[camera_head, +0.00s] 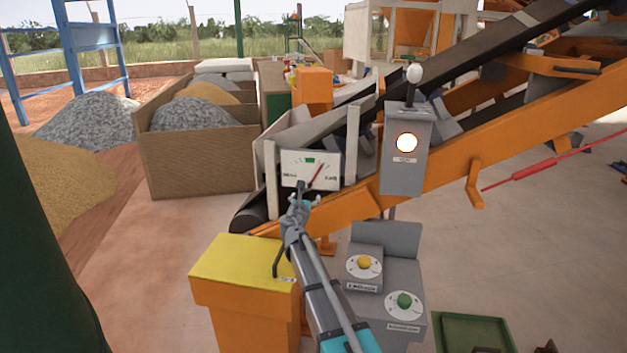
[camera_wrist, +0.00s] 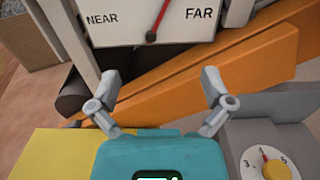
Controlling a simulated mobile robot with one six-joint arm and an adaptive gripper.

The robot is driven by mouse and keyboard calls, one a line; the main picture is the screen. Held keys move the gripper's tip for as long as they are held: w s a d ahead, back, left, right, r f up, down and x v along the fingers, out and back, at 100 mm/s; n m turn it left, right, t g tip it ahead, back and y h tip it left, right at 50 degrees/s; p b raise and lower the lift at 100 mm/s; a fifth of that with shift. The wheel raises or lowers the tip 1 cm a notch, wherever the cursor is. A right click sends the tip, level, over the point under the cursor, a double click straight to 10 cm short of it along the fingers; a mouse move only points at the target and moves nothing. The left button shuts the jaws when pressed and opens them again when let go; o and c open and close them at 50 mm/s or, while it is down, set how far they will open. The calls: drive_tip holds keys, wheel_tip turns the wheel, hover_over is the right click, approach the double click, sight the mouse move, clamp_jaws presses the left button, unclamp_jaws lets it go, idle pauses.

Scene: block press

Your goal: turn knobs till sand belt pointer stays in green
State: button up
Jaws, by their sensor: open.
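The white gauge (camera_head: 293,162) has a small green band at its top centre, and its red pointer (camera_head: 317,175) leans right of that band. In the wrist view, the gauge (camera_wrist: 120,30) shows NEAR at left and FAR at right; its top and green band are out of frame. A yellow knob (camera_head: 364,262) and a green knob (camera_head: 404,300) sit on numbered white dials on a grey stepped console (camera_head: 390,234). One dial (camera_wrist: 258,161) shows at the wrist view's lower right. My gripper (camera_head: 298,197) is open and empty before the gauge, left of and above the knobs; its fingers (camera_wrist: 160,88) are spread.
A yellow-topped orange box (camera_head: 240,262) stands left of the console. A grey lamp box (camera_head: 402,170) with a lit white lamp and a lever stands above it. The orange conveyor (camera_head: 450,178) slopes up rightwards behind. A green tray (camera_head: 470,331) lies on the floor at right.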

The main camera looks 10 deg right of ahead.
drive_tip(key=shift+x, duration=2.1)
drive_tip(key=shift+s+a, duration=0.1)
drive_tip(key=shift+s, duration=0.1)
drive_tip(key=v, duration=0.9)
drive_tip(key=shift+s, duration=0.35)
drive_tip(key=shift+a, duration=0.1)
